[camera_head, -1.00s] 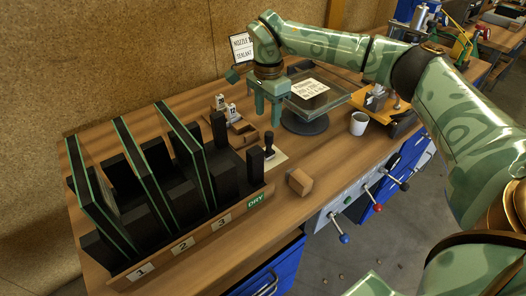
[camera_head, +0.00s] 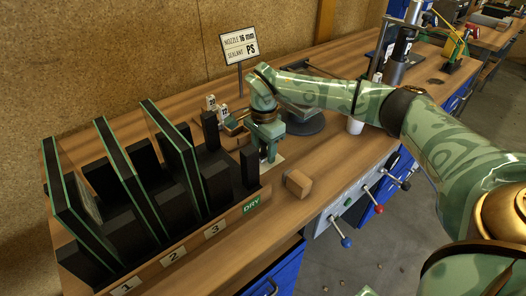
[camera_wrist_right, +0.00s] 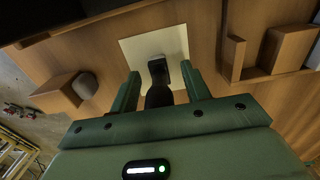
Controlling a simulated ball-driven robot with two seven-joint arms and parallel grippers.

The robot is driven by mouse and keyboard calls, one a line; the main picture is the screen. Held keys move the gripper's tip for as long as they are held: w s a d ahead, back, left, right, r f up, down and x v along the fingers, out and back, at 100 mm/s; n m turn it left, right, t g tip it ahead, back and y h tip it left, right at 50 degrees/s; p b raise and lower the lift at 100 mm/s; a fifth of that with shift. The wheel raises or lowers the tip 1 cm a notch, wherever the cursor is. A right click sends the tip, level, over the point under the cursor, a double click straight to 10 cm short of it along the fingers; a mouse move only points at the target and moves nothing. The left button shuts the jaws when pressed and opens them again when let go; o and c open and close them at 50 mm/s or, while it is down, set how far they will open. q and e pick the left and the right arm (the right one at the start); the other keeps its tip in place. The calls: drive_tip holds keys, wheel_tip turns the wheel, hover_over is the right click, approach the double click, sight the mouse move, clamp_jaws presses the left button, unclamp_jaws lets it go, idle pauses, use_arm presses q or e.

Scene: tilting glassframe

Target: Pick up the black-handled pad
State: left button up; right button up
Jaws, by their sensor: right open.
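The black-handled pad (camera_wrist_right: 158,94) shows in the right wrist view, standing on a pale square sheet (camera_wrist_right: 133,48). Its dark handle is between the two fingers of my right gripper, with visible gaps on both sides. My right gripper (camera_head: 268,156) is open and points down over the pad at the bench's middle, just right of the dark rack. In the head view the gripper hides most of the pad, and only a bit of the pale sheet (camera_head: 279,159) shows. My left gripper is not in view.
A wooden block (camera_head: 297,183) lies near the front edge. The rack (camera_head: 190,240), with tall dark panels, stands close on the left. Small wooden holders (camera_head: 235,127) are behind, a dark round base (camera_head: 305,123) and white cup (camera_head: 355,126) to the right.

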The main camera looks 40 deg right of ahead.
clamp_jaws()
drive_tip(key=shift+r, duration=0.1)
